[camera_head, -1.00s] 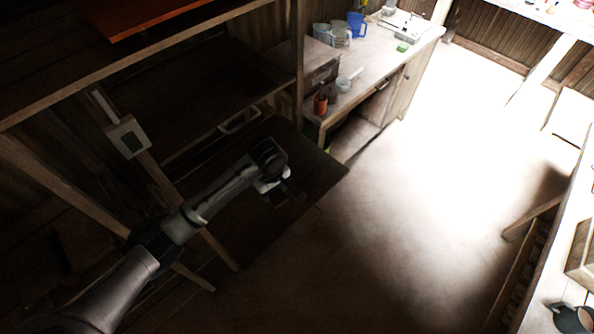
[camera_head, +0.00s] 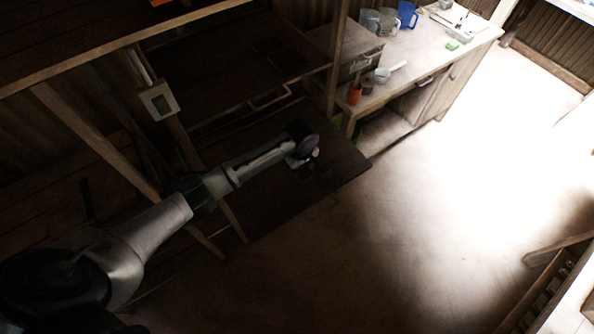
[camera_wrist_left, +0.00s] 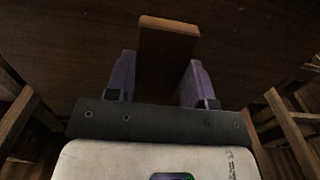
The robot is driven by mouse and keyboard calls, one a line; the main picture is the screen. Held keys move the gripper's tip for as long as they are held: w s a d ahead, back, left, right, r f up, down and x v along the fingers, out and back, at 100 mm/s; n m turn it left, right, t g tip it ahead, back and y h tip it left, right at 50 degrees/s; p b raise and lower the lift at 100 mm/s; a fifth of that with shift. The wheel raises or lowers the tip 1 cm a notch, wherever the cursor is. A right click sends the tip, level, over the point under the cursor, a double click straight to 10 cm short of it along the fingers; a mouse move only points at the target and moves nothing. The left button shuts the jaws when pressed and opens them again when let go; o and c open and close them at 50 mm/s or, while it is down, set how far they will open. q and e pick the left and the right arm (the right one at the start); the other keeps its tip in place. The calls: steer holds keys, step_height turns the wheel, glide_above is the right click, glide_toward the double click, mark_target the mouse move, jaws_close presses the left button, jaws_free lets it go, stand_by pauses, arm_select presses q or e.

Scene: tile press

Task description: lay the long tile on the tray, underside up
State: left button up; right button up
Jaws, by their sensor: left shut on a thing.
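My left gripper (camera_head: 317,167) is over a dark wooden board (camera_head: 346,172) in the head view. In the left wrist view its two purple fingers (camera_wrist_left: 160,68) are shut on a long, flat, reddish-brown tile (camera_wrist_left: 168,45). The tile sticks out beyond the fingertips, with dark wood behind it. I cannot tell which face of the tile is its underside, or whether it touches the wood. In the head view the tile is too dark to make out. I cannot make out a tray in either view. My right gripper is not in view.
Wooden shelving (camera_head: 214,72) stands at the left, with posts close to my left arm. A side bench (camera_head: 423,65) holds a blue jug (camera_head: 407,16), an orange pot (camera_head: 354,94) and a ladle (camera_head: 386,73). The floor (camera_head: 420,220) to the right is open.

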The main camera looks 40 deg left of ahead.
arm_select(q)
steer(key=shift+w+a+f, duration=0.1)
steer(key=shift+a+f, duration=0.45)
steer(key=shift+a, duration=0.3)
steer(key=shift+f+b, duration=0.3)
steer(key=shift+f, duration=1.65)
steer(key=shift+f, duration=0.15)
steer(key=o, duration=1.1)
steer(key=shift+c, duration=0.2)
